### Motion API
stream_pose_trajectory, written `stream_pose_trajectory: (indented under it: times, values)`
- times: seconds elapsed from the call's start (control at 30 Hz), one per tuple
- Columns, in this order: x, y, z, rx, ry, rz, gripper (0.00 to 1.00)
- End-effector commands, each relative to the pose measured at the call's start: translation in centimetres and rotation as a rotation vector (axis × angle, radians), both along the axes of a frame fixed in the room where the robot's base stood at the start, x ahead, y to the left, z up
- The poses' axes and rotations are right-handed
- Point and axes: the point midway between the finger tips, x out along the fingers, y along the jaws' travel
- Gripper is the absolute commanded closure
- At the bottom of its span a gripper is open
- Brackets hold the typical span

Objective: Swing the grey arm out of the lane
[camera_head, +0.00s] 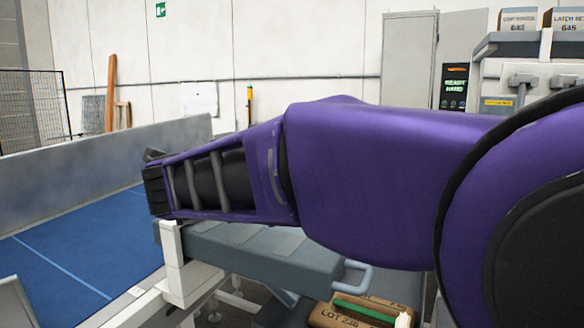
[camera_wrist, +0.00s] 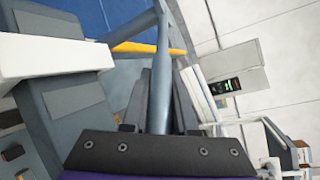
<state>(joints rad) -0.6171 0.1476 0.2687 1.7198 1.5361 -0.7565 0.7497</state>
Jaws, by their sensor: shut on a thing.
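In the wrist view a grey round bar (camera_wrist: 158,100), which looks like part of the grey arm, runs up the middle of the picture. My gripper (camera_wrist: 161,76) is shut on this bar, with one dark finger on each side of it. A slim branch leaves the bar near the top, and a yellow strip (camera_wrist: 147,47) crosses behind it. In the head view my purple arm reaches left across the picture; its black end hides the fingers and the held bar.
A grey flat bed (camera_head: 265,250) lies below my arm, with a white post (camera_head: 174,262) near its left end and a small handle (camera_head: 357,278) at its right. A blue floor (camera_head: 75,265) and grey low wall (camera_head: 95,165) are at left.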

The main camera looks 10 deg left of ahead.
Motion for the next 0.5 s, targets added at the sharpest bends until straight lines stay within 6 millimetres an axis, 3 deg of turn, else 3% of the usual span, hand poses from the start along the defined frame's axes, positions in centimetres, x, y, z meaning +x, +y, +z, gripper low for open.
stream_pose_trajectory:
  times: [0.47, 0.5]
  values:
    - [-0.21, 0.32, 0.1, 0.004, -0.001, -0.01, 1.0]
    - [-0.21, 0.33, 0.1, 0.004, -0.001, -0.01, 0.67]
